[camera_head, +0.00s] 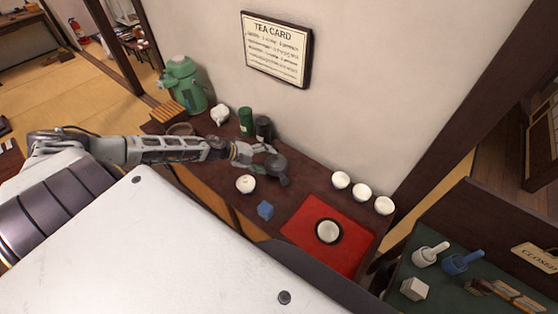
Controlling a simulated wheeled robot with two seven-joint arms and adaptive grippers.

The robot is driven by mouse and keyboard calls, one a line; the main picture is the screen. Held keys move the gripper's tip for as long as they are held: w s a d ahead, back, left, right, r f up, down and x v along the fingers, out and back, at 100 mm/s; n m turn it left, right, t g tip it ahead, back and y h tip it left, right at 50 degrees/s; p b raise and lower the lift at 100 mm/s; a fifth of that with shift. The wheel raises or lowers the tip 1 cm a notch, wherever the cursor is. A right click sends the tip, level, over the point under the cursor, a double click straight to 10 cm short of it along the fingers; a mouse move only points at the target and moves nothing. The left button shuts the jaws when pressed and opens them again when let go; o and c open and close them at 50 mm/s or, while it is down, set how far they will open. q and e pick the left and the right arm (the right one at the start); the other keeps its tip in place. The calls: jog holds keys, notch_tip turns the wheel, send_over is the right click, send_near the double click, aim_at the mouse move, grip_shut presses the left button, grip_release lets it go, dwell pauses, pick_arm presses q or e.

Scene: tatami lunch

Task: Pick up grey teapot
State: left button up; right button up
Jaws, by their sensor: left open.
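The grey teapot (277,166) stands on the dark wooden counter (215,160), left of the red mat. My left arm comes in from the left, and my left gripper (262,158) is open at the teapot's left side. Its fingers reach close to the teapot; I cannot tell whether they touch it. The gripper covers part of the teapot's left side. My right gripper is not in view.
A white cup (245,184) and a blue cube (265,210) sit in front. Dark and green canisters (246,121) stand behind, near a white teapot (220,115) and green flask (186,85). The red mat (305,213) holds a bowl (329,231); several white cups (361,190) line the wall.

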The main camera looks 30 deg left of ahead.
pick_arm(q)
jog(key=b, duration=0.8)
send_near(280, 173)
jog(key=shift+x, duration=1.2)
jog(key=shift+w+d+f+b, duration=0.3)
jog(key=shift+w+d+f, duration=0.1)
jog(key=shift+d, duration=0.2)
